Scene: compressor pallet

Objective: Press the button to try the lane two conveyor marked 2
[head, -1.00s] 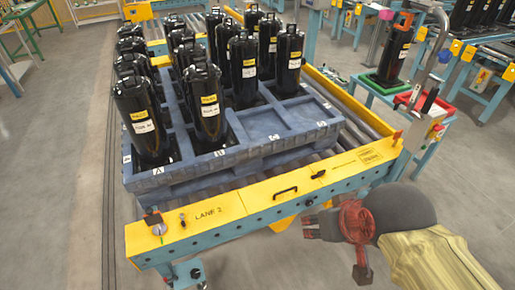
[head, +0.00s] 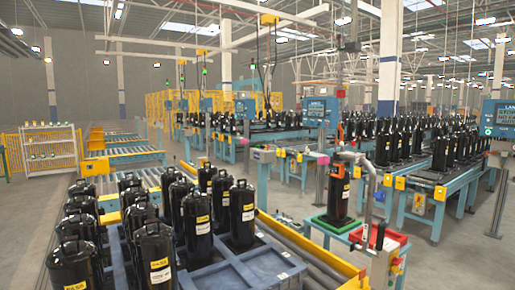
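My gripper is not in the head view now. The near conveyor holds a blue pallet (head: 272,270) with several black compressors (head: 153,252) on it, at the lower left and middle. Part of this conveyor's yellow side rail (head: 287,238) shows to the right of the pallet. Its front panel with the LANE 2 lettering is below the picture's edge, so no button on it shows. No button marked 2 can be made out. A screen (head: 502,112) at the far right edge begins with "LAN"; the rest is cut off or too small to read.
Further conveyors (head: 452,185) with compressors fill the right and back. Grey floor (head: 25,225) is clear at the left.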

